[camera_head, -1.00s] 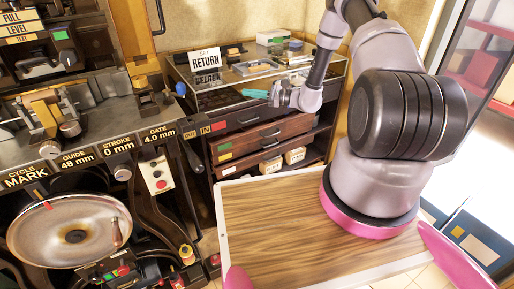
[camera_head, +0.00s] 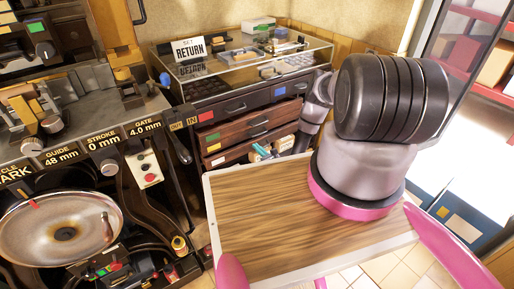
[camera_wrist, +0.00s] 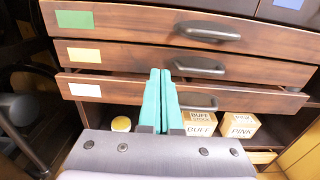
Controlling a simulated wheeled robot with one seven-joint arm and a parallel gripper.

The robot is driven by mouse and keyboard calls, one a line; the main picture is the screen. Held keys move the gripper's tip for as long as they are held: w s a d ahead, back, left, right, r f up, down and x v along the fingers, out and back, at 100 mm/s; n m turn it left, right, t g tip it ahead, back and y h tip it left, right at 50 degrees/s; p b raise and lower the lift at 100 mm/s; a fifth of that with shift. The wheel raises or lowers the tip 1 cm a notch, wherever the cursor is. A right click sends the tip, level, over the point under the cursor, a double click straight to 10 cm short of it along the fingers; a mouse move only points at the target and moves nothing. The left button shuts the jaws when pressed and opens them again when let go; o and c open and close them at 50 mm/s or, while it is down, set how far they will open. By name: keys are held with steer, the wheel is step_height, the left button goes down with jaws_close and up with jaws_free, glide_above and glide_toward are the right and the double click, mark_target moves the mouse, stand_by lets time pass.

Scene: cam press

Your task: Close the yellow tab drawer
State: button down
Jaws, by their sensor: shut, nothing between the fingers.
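The yellow tab drawer is a dark wood drawer (camera_wrist: 125,57) with a yellow tab at its left end and a black handle. It shows in the head view (camera_head: 235,142) below the green tab drawer. I cannot tell how far it stands out. My gripper (camera_wrist: 160,72) has teal fingers pressed together, with nothing between them. In the wrist view the fingertips overlap the yellow tab drawer's lower front, just left of its handle; touching cannot be told. In the head view the gripper (camera_head: 262,151) is low before the drawers, partly hidden by my arm.
The green tab drawer (camera_wrist: 125,22) is above and the white tab drawer (camera_wrist: 115,89) below. A glass case (camera_head: 240,75) tops the cabinet. The press (camera_head: 75,140) stands at left.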

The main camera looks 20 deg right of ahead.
mark_target(242, 132)
steer(key=x, duration=1)
steer(key=shift+w+a, duration=0.1)
steer(key=shift+w, duration=0.25)
steer(key=shift+w, duration=0.1)
